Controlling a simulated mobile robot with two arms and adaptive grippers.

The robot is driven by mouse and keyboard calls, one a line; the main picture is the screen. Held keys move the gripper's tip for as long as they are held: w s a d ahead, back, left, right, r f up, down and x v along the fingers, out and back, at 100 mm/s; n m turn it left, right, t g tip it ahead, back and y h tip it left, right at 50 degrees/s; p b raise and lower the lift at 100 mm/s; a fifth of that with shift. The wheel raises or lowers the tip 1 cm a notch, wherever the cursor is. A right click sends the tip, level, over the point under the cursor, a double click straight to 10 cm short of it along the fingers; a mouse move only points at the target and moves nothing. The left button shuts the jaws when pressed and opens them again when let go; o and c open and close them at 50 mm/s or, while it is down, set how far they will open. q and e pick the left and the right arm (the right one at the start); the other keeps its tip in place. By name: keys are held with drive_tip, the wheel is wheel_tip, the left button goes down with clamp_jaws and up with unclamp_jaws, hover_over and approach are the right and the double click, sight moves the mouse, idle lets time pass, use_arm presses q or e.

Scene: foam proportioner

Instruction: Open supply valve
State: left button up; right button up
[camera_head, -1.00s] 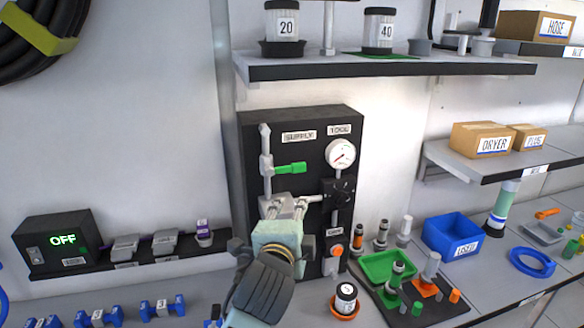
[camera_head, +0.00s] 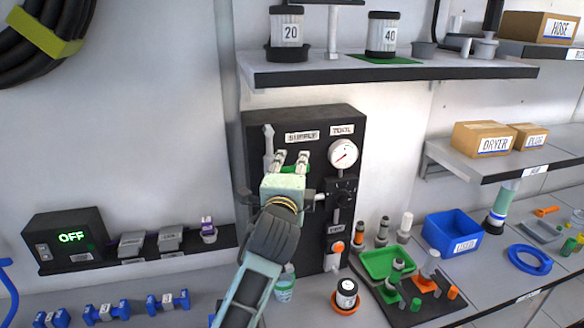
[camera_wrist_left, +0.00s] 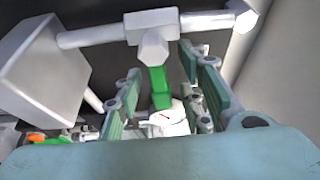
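The supply valve is a grey pipe fitting (camera_head: 268,145) on the black panel (camera_head: 318,118), under the SUPPLY label. Its green lever (camera_head: 290,168) shows only in part behind my left gripper (camera_head: 292,160). In the left wrist view the green lever (camera_wrist_left: 158,86) hangs from the grey valve body (camera_wrist_left: 153,40). It lies between the two fingers of my left gripper (camera_wrist_left: 162,88), with a gap on both sides. The fingers are apart and not closed on it. My right gripper is not in view.
A pressure gauge (camera_head: 343,154) and a black valve knob (camera_head: 341,190) sit right of the gripper on the panel. A box at left reads OFF (camera_head: 72,237). A shelf (camera_head: 400,72) juts out above the panel. Bins and small parts crowd the bench at right.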

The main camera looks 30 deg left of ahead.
use_arm(q)
drive_tip(key=shift+c, duration=0.4)
clamp_jaws()
drive_tip(key=shift+f, duration=0.1)
